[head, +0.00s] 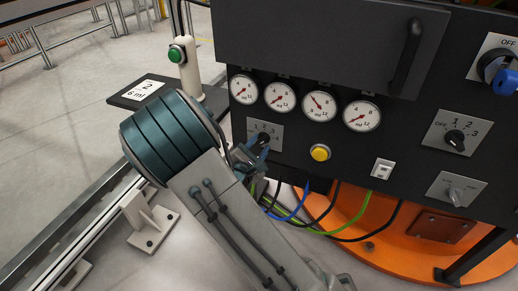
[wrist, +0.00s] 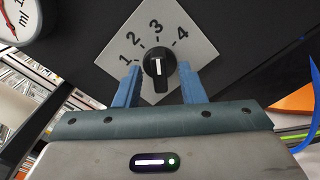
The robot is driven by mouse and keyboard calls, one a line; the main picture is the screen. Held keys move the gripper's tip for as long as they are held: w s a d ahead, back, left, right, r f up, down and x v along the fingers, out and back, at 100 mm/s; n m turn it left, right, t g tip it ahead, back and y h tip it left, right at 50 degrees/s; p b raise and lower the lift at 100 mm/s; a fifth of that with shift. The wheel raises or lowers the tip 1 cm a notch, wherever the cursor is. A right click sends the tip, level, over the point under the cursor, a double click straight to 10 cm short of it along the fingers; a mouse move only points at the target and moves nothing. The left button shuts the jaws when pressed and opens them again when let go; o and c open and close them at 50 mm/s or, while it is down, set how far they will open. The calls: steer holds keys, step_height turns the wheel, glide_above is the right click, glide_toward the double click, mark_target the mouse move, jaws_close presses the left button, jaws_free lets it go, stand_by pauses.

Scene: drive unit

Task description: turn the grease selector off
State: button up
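A black rotary knob (wrist: 159,68) sits on a light plate (wrist: 196,44) marked 1, 2, 3 and 4 in the wrist view. Its white line points up, nearest the 3. No OFF mark shows on this plate; the left finger covers part of its left side. In the head view the same knob (head: 263,139) is partly hidden by my gripper (head: 254,150). My gripper has one blue finger on each side of the knob, open, with narrow gaps; contact cannot be made out. No label in view names the grease selector.
Another selector (head: 455,140) with OFF, 1, 2 and 3 is on the right, above a small switch (head: 456,194). A blue knob (head: 505,82) shows OFF. A yellow button (head: 320,153) and several gauges (head: 320,105) are near my gripper. Cables (head: 325,226) hang below.

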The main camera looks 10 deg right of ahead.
steer(key=shift+d, duration=0.1)
jaws_close()
